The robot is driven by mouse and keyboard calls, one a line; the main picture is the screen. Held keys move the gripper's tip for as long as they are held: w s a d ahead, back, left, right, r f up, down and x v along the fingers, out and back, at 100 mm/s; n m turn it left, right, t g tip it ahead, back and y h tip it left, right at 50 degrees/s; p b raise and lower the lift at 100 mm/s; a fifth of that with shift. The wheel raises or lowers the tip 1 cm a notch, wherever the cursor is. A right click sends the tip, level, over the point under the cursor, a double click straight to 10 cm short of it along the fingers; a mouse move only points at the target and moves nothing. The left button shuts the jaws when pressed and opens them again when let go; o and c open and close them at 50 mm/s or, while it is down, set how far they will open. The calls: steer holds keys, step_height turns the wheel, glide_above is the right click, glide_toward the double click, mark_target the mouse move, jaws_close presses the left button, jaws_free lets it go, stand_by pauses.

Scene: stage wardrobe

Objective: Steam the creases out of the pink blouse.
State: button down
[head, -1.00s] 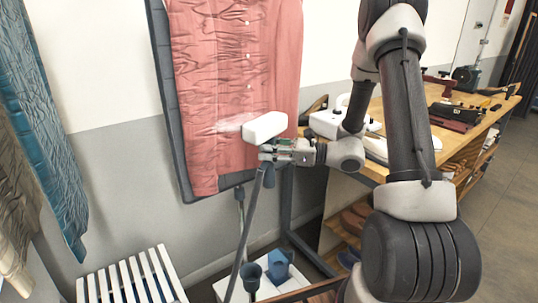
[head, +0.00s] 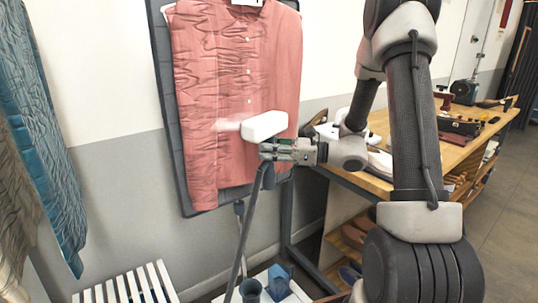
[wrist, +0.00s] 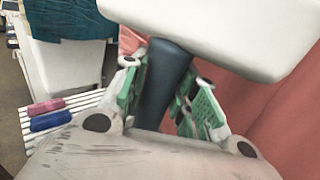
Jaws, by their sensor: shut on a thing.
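The pink blouse (head: 275,65) hangs flat against a dark grey padded board on the wall. Wavy creases run over its left half and upper part; its right side looks smoother. My gripper (head: 268,151) is shut on the dark handle of the garment steamer, whose white head (head: 264,125) is in front of the blouse's lower right part. A faint white puff of steam shows left of the head. In the wrist view the dark handle (wrist: 165,85) stands between the green finger pads, with the blouse (wrist: 290,115) behind on the right. Whether the head touches the cloth cannot be told.
A wooden workbench (head: 455,145) with tools stands at right, shoes on shelves beneath. A white slatted bench (head: 125,290) is at lower left, near hanging teal clothing (head: 45,130).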

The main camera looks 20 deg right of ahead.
step_height(320, 180, up, 20)
steer(key=shift+r, duration=0.25)
stand_by(3.1)
steer(key=shift+r, duration=4.85)
